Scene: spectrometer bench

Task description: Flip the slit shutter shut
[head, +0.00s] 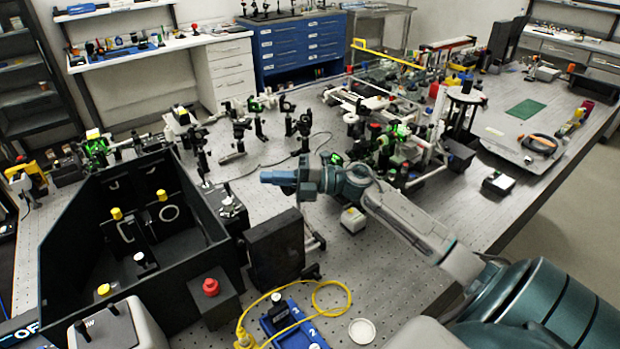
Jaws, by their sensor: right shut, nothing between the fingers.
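My right gripper (268,178) reaches in from the lower right and points left, above the perforated bench. Its fingers look closed and hold nothing. A black open-topped enclosure (60,215) stands to its left, with yellow-capped mounts inside. A small dark fitting with a pale top (231,207) sits at the enclosure's right wall, left of and below the gripper in the picture; it may be the slit shutter, but its flap is too small to make out. A visible gap separates the gripper from it in the picture. My left gripper is not in view.
Black post mounts (304,130) stand behind the gripper. A black upright box (275,250) stands in front of it, near a red-button box (211,287). A yellow cable (335,311) and blue tray (290,325) lie in front. Bare bench (400,290) lies right.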

